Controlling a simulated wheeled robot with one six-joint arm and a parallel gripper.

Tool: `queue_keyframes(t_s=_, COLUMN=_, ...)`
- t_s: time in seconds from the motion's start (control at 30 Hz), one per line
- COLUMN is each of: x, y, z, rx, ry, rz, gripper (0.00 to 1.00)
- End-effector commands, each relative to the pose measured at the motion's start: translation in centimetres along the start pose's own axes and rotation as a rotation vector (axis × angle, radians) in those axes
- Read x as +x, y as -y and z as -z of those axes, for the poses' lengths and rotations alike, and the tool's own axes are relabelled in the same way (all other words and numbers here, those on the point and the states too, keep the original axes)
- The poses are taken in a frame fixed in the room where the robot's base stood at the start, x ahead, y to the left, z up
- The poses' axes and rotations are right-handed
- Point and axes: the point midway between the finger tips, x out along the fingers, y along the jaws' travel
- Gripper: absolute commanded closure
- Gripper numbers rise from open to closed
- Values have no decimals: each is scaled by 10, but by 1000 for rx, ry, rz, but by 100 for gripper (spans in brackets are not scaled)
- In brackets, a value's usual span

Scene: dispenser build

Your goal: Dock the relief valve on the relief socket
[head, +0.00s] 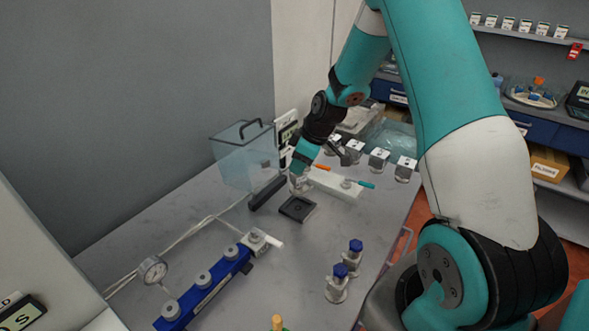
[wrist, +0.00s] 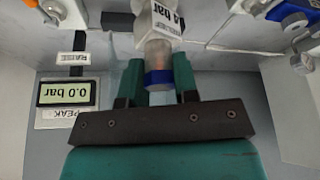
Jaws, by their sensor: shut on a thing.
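The relief valve (wrist: 159,52) is a clear-grey body with a blue band and a label reading "RELIEF" and a bar value, partly cut by the label's angle. My gripper (wrist: 156,80) is shut on it, with green fingers on both sides of the blue band. In the head view my gripper (head: 300,176) is low over the table, just behind a dark square tray (head: 297,208); the valve there is small and mostly hidden. A blue manifold (head: 205,292) with several grey round ports lies at the front left. I cannot tell which port is the relief socket.
A pressure gauge (head: 152,270) stands left of the manifold. A clear box (head: 245,155) is behind left, and a white block (head: 335,184) with coloured handles is right of the gripper.

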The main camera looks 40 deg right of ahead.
Motion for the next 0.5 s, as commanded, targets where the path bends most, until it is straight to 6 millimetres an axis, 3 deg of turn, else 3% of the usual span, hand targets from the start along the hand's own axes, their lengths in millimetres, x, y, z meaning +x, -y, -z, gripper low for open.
queue_keyframes(t_s=0.5, x=36, y=0, z=-15, rx=-1, ry=0, rz=0, gripper=100)
